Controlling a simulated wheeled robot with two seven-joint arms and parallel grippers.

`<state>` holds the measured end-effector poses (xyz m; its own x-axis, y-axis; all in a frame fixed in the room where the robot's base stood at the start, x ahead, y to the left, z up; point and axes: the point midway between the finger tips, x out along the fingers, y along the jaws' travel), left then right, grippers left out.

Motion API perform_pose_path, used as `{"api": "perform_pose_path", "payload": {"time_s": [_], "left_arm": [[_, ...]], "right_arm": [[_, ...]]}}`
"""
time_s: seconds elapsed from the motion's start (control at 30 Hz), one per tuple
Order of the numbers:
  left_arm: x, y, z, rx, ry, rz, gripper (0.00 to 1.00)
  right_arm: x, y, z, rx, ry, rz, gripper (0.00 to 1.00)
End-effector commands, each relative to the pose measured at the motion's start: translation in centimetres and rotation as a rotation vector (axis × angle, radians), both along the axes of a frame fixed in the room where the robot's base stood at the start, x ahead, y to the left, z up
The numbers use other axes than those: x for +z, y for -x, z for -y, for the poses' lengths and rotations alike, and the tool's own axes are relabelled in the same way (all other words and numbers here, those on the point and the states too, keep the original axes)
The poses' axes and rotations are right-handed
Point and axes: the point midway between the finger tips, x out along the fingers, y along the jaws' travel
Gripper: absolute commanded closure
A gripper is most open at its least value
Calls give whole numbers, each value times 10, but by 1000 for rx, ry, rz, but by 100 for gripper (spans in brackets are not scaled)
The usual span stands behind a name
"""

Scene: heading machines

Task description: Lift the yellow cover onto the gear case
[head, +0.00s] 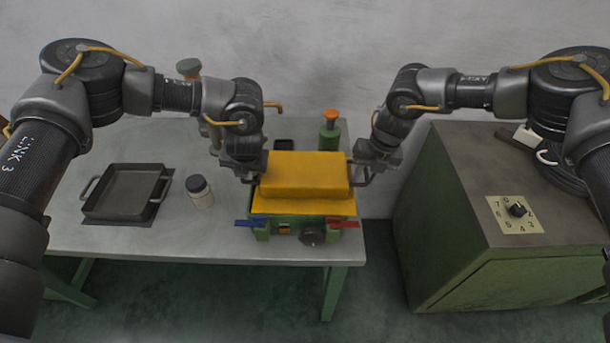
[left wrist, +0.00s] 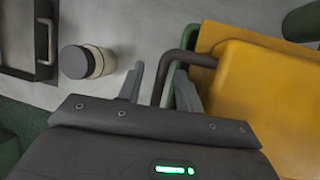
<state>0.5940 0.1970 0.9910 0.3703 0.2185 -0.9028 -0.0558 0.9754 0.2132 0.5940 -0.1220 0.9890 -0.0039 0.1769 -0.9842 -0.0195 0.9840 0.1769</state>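The yellow cover (head: 305,172) is over the green gear case (head: 318,226) at the table's front right; I see no clear gap between them. The cover also fills the right of the left wrist view (left wrist: 268,85). My left gripper (head: 250,173) is at the cover's left side. In the left wrist view, its fingers (left wrist: 160,84) stand apart on both sides of the dark left handle (left wrist: 185,57), with space visible. My right gripper (head: 363,167) is at the right handle; its fingers are too small and dark to tell whether they are closed.
A dark tray (head: 127,190) and a jar with a black lid (head: 201,193) stand left on the grey table (head: 190,237). A green bottle with an orange top (head: 330,130) is behind the cover. A green cabinet with a dial (head: 517,209) stands right, across a gap.

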Motion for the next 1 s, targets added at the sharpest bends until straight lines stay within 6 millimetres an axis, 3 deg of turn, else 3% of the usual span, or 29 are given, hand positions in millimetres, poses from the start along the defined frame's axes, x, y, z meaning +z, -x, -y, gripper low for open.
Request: {"api": "perform_pose_path", "payload": {"time_s": [0.07, 0.3, 0.37, 1.0], "left_arm": [[0, 0, 0, 0, 0, 0, 64], [0, 0, 0, 0, 0, 0, 95], [0, 0, 0, 0, 0, 0, 100], [1, 0, 0, 0, -1, 0, 100]], "right_arm": [[0, 0, 0, 0, 0, 0, 68], [0, 0, 0, 0, 0, -1, 98], [0, 0, 0, 0, 0, -1, 100], [0, 0, 1, -1, 1, -1, 100]]}}
